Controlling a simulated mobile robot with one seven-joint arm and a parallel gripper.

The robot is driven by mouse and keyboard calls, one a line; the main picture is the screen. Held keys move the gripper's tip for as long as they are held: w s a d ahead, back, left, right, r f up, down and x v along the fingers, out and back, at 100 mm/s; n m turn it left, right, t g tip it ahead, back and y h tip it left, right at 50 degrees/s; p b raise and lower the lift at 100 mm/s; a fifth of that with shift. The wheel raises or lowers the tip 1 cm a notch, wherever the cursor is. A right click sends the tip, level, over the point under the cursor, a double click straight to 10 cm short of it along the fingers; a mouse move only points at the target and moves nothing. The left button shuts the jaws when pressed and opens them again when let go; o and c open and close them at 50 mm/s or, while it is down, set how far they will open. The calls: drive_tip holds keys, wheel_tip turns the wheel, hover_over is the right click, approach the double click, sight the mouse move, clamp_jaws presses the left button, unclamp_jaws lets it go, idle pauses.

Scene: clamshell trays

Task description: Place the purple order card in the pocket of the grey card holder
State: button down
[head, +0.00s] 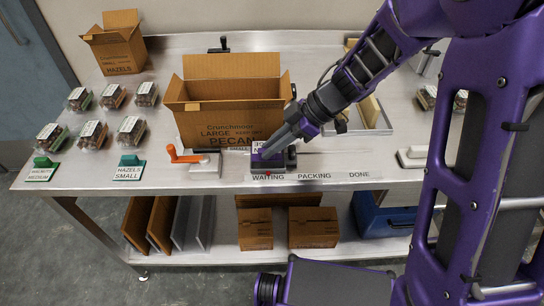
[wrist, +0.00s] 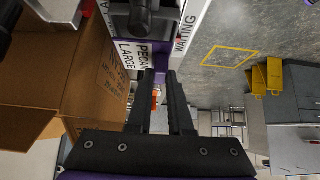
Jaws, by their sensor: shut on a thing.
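My gripper (head: 276,148) reaches down from the right to the front of the bench and is shut on the purple order card (head: 268,160). In the wrist view the fingertips (wrist: 163,74) are close together, with purple between them. The card's white label (wrist: 137,50) reads PECAN LARGE; in the head view the gripper partly covers it. A dark grey block (head: 291,158), apparently the card holder, stands at the card, above the word WAITING. It also shows in the wrist view (wrist: 155,18). Its pocket is hidden, and I cannot tell whether the card is inside it.
An open carton (head: 228,118) marked PECAN stands close behind and left. An orange-handled device (head: 186,155) is left of my gripper. Green cards (head: 130,168) and several clamshells (head: 131,130) lie farther left.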

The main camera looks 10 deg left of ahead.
wheel_tip(320, 180, down, 3)
drive_tip(key=shift+f+b, duration=0.15)
drive_tip(key=shift+b, duration=0.35)
drive_tip(key=c, duration=0.8)
unclamp_jaws()
drive_tip(key=shift+c, duration=0.2)
drive_tip(key=p+v, duration=0.3)
drive_tip(key=v, duration=0.9)
drive_tip(key=shift+p, duration=0.4)
drive_tip(key=shift+w, duration=0.1)
